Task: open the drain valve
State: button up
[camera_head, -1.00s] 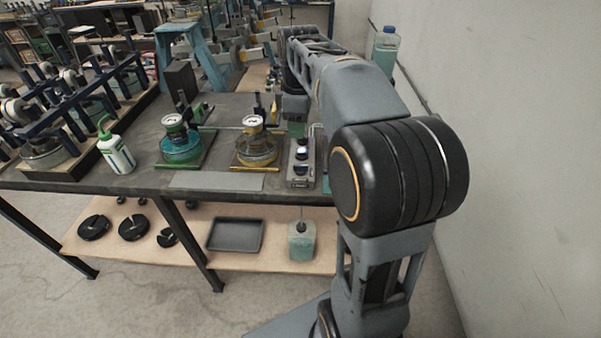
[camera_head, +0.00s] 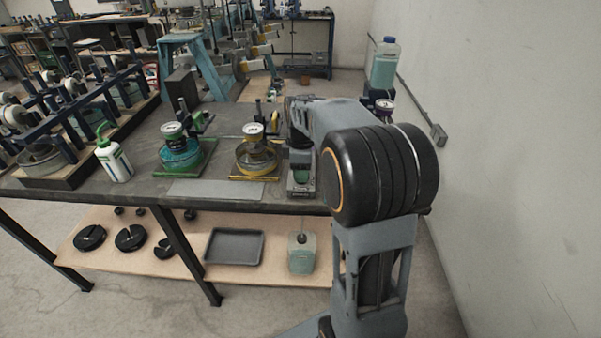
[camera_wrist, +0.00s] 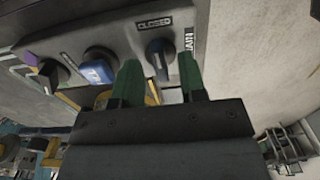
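In the wrist view the drain valve is a dark knob (camera_wrist: 160,55) on a grey panel (camera_wrist: 75,42). A CLOSED label (camera_wrist: 153,23) sits above it and a DRAIN label (camera_wrist: 188,41) to its right. The knob's handle runs roughly up and down in the picture, toward CLOSED. My gripper (camera_wrist: 159,72) is open, its two green fingers apart, with the knob showing between and just beyond the fingertips. I cannot tell whether they touch it. In the head view my arm mostly hides the panel unit (camera_head: 301,190) at the bench's right end.
A blue knob (camera_wrist: 99,68) and another dark knob (camera_wrist: 52,74) sit left on the same panel. Yellow (camera_head: 255,160) and green (camera_head: 181,156) gauge devices stand left of the unit on the bench (camera_head: 140,184). A wall (camera_head: 510,160) rises on the right.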

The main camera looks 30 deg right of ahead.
jog(key=shift+f, duration=0.35)
grip_shut()
